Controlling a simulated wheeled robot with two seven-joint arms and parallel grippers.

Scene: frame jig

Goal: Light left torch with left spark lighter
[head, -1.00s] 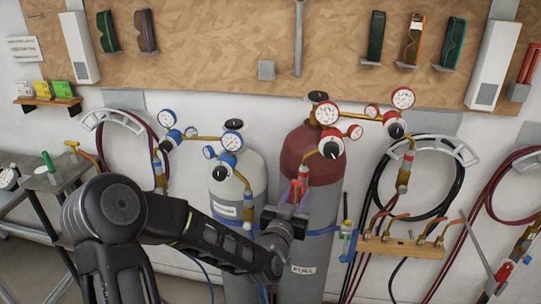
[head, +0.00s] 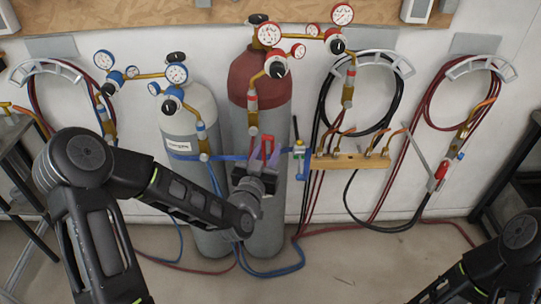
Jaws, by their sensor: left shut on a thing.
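My left gripper (head: 258,172) is shut on a red-handled tool, which looks like the spark lighter (head: 267,147). It is in front of the grey lower body of the red-topped cylinder; the gripper hides the lighter's lower part. A torch with blue and green parts (head: 299,158) hangs just right of the lighter, with a visible gap between them in the picture. Another torch with red and blue knobs (head: 440,174) hangs farther right. I see no flame at either torch. Part of my right arm shows at the lower right; its gripper is out of view.
A white-topped cylinder (head: 189,110) and the red-topped cylinder (head: 262,80) stand against the wall with gauges above. A wooden rack (head: 350,161) with brass tips is right of them. Hoses (head: 270,273) lie on the floor. Dark tables stand at both sides.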

